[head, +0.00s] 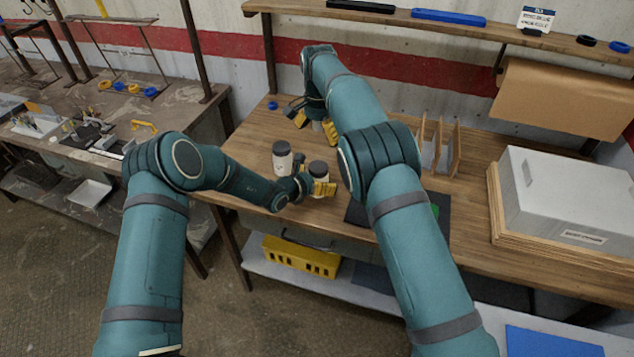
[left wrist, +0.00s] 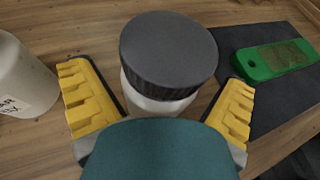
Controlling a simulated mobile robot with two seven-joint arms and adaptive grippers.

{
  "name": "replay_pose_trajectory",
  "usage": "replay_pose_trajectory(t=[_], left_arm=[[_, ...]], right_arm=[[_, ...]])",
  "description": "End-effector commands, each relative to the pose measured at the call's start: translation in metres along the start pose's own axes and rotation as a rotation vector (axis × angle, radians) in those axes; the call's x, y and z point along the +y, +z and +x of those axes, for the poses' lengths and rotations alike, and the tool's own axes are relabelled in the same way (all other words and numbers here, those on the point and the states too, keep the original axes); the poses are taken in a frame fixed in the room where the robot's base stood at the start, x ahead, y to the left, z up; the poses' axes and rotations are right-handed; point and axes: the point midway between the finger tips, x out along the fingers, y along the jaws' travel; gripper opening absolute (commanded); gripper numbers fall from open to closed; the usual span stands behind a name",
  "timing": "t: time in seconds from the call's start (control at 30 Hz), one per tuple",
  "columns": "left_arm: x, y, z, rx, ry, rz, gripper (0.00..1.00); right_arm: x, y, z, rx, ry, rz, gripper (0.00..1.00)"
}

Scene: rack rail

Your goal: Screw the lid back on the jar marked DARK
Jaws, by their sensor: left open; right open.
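A white jar with a dark ribbed lid on top stands on the wooden bench in the head view (head: 318,170). In the left wrist view this lid (left wrist: 168,50) covers the mouth of the jar (left wrist: 155,103); I cannot tell how tightly it sits. My left gripper (head: 314,184) is open, its yellow fingers on either side of this jar. A second white jar (head: 282,163) with a dark lid (head: 281,148) stands just left; its label in the left wrist view (left wrist: 22,80) is cut off. I cannot read DARK on either. My right gripper (head: 316,122) is open farther back, partly hidden by its arm.
A green object (left wrist: 275,60) lies on a dark mat (left wrist: 262,95) right of the jar. Upright dividers (head: 440,150) stand behind the mat. A large grey box (head: 565,200) fills the bench's right side. A blue ring (head: 272,105) lies at the back left.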

Motion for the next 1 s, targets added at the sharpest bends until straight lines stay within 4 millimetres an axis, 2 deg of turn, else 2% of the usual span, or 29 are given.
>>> replay_pose_trajectory(t=[0.17, 0.6, 0.8, 1.0], left_arm=[[0.001, 0.001, -0.017, 0.001, 0.002, 0.000, 1.00], [0.001, 0.000, -0.099, 0.001, 0.002, -0.001, 1.00], [0.001, -0.001, -0.117, 0.001, 0.001, 0.000, 1.00], [0.000, -0.001, -0.120, 0.002, 0.000, 0.000, 1.00]], right_arm=[[0.000, 0.000, 0.000, 0.000, 0.000, 0.000, 0.89], [0.000, 0.000, 0.000, 0.000, 0.000, 0.000, 0.89], [0.000, 0.000, 0.000, 0.000, 0.000, 0.000, 0.89], [0.000, 0.000, 0.000, 0.000, 0.000, 0.000, 0.89]])
